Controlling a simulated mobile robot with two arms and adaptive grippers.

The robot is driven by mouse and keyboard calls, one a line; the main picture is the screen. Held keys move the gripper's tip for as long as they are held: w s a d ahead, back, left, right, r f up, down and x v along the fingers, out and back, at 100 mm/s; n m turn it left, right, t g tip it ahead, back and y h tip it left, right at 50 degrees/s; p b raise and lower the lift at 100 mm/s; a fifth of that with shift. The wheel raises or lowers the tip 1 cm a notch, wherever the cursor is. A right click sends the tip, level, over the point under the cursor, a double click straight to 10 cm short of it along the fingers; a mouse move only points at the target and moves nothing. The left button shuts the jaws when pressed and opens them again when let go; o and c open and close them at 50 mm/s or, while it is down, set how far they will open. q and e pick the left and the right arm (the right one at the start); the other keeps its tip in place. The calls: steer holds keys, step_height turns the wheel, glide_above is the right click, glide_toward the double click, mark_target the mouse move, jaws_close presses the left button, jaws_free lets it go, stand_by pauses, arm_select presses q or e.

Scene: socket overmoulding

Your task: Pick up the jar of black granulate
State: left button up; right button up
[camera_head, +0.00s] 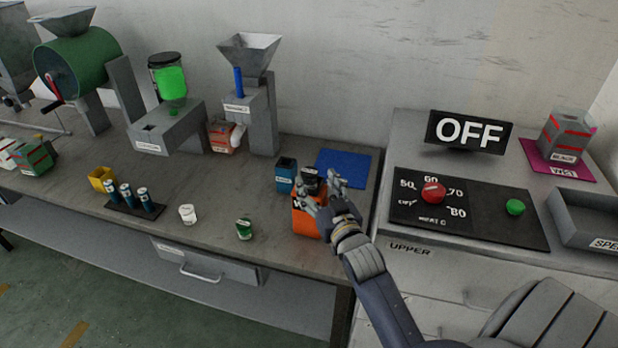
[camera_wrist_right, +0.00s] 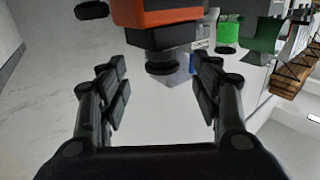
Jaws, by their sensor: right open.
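A dark jar with a pale label (camera_head: 311,181), which looks like the jar of black granulate, stands behind an orange box (camera_head: 305,222) near the right end of the bench. My right gripper (camera_head: 322,192) is open beside the jar and the box, and its fingers partly cover both. In the right wrist view the gripper (camera_wrist_right: 157,88) has its fingers spread and nothing held. A round black part (camera_wrist_right: 162,68) shows beyond the fingers, below the orange box (camera_wrist_right: 160,17); I cannot tell whether it is the jar's lid. My left gripper is not in view.
A blue bin (camera_head: 286,174) stands left of the jar, and a blue mat (camera_head: 349,160) lies behind. A white cup (camera_head: 187,214) and a green jar (camera_head: 244,229) stand to the left. A control panel (camera_head: 480,207) is at the right. The front middle bench is mostly clear.

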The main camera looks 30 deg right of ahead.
mark_target(313, 178)
steer(key=shift+w+r, duration=0.2)
steer(key=shift+w, duration=0.25)
steer(key=p+x, duration=0.1)
steer(key=x, duration=0.2)
steer(key=shift+w, duration=0.2)
steer(key=shift+w+d+f+p, duration=0.1)
steer(key=shift+w+f+p, duration=0.15)
steer(key=shift+w, duration=0.2)
steer(key=shift+s+r, duration=0.1)
steer(key=c, duration=1.2)
